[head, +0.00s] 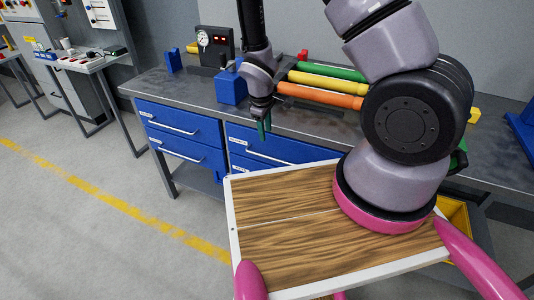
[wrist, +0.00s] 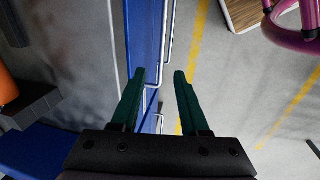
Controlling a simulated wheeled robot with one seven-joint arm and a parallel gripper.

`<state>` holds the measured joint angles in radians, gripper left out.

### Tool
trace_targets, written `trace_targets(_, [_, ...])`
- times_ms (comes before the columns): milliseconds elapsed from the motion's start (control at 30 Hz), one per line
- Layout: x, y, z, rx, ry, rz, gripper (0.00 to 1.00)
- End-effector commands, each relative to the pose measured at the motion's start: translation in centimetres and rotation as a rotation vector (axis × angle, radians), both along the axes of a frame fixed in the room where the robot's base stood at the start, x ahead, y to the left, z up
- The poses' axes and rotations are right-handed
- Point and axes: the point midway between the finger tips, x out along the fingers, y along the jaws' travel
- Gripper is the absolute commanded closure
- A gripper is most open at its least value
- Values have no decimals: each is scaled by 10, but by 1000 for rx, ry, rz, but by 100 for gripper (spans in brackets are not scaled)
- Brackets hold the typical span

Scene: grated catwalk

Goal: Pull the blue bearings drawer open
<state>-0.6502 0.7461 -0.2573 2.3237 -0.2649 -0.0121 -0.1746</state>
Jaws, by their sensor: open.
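Blue drawers with pale bar handles are set in the front of the grey workbench (head: 205,97). In the head view, an upper left drawer (head: 170,120) and a lower left drawer (head: 178,147) show, all closed. An upper right drawer (head: 285,147) is partly behind my gripper. The labels are too small to read, so I cannot tell which drawer is bearings. My gripper (head: 264,128) hangs at the bench's front edge, open and empty. In the wrist view my gripper (wrist: 160,76) points along a blue drawer front (wrist: 146,35); a handle (wrist: 167,32) shows between and beyond its fingertips.
A blue block (head: 231,88), a gauge box (head: 215,45) and coloured tubes (head: 325,84) lie on the bench. My wood-topped base is close in front of the bench. A side table (head: 85,60) stands at left. The floor (head: 100,240) with a yellow line is clear.

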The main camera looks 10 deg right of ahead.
Motion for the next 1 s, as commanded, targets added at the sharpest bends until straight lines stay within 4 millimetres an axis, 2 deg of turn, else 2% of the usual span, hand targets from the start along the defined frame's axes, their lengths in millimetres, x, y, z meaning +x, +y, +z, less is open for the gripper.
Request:
trace_targets(267, [-1,-2,-26,-14,12,30,55])
trace_targets(700, [10,-11,-100,-14,11,27,55])
trace_targets(833, [13,-12,-112,-12,10,27,55])
trace_targets(1000, [14,-12,-116,-11,9,28,55])
